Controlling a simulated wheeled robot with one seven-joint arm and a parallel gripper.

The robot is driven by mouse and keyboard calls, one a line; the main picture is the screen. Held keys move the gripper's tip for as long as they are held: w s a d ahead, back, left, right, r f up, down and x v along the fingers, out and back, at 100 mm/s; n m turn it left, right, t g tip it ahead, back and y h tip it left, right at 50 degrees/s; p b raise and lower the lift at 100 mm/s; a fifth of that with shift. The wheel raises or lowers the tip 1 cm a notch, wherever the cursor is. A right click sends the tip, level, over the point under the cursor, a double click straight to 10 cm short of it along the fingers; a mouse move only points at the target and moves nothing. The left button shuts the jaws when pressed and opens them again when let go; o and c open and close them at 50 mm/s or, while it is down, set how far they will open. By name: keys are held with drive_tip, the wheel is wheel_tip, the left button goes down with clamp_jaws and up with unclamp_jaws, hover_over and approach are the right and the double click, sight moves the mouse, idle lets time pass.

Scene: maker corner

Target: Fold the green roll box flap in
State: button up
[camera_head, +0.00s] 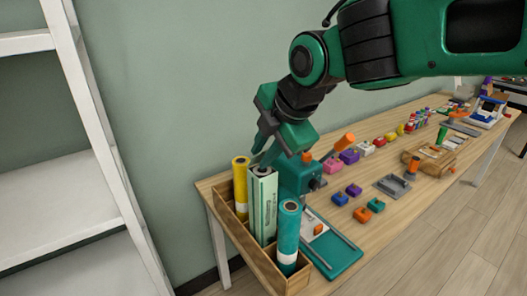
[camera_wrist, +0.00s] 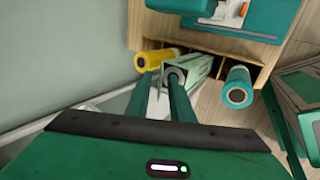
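The green roll box (camera_head: 262,208) is a tall pale green carton standing upright in a wooden crate. A dark-cored roll end shows in its open top, and the box also shows in the wrist view (camera_wrist: 198,68). My gripper (camera_head: 262,158) points down just above the box top. In the wrist view my gripper (camera_wrist: 161,82) has its two teal fingers apart, one left of the box's opening and one over its near edge. A pale strip, possibly the flap, shows between the fingers. I cannot tell whether a finger touches it.
A yellow roll (camera_head: 241,185) and a teal roll (camera_head: 288,235) stand beside the box in the wooden crate (camera_head: 262,262) at the table's left end. A teal machine (camera_head: 300,178) stands close on the right. A white shelf (camera_head: 85,100) is at left.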

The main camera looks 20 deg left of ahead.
clamp_jaws()
drive_tip(key=shift+s+d+f+t+y, duration=0.15)
drive_tip(key=shift+d+f+t+y, duration=0.15)
drive_tip(key=shift+t+y, duration=0.2)
drive_tip(key=shift+s+d+f+t+y, duration=0.15)
drive_tip(key=shift+s+f+t+y, duration=0.1)
drive_tip(key=shift+t+y, duration=0.25)
drive_tip(key=shift+s+d+f+t+y, duration=0.15)
drive_tip(key=shift+f+t+y, duration=0.1)
drive_tip(key=shift+t+y, duration=0.25)
